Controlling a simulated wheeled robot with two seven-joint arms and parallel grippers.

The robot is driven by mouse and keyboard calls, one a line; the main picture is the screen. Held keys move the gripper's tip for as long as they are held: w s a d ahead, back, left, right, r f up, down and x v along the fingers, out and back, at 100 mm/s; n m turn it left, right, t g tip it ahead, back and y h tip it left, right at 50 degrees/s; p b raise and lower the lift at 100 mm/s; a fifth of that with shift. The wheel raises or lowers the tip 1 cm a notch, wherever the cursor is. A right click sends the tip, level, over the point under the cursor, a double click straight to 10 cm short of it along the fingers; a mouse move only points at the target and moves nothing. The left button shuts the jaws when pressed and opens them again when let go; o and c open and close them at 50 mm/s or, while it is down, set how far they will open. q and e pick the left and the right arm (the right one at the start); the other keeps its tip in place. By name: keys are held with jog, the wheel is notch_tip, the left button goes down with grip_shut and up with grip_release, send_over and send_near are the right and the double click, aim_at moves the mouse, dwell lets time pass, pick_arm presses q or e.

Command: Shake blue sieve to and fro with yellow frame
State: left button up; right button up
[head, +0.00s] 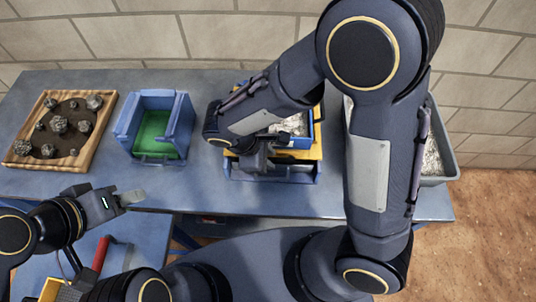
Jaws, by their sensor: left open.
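The blue sieve (313,130), with light grey rubble in it, sits on the yellow frame (317,151) over a blue bin (298,178) near the middle of the table. My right arm crosses in front and hides much of the sieve and frame. My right gripper (281,144) is at the sieve's near edge; its fingers are too small and dark to tell whether they grip it. My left gripper (132,198) is open and empty, over the table's front edge at the left, well apart from the sieve.
A wooden tray (27,117) with several dark rocks lies at the far left. A blue bin with a green floor (155,147) stands beside it. A grey bin (440,158) with pale rubble is at the right, partly behind my arm. A red-handled tool (101,254) lies at lower left.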

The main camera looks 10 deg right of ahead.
grip_shut()
jog(key=s, duration=0.2)
jog(key=shift+s+a+b, duration=0.3)
jog(key=shift+s+a, duration=0.05)
jog(key=shift+a, duration=0.05)
jog(key=shift+o, duration=2.1)
grip_release()
jog(key=v, duration=0.7)
jog(key=shift+a+r, duration=0.15)
jog(key=shift+r, duration=0.25)
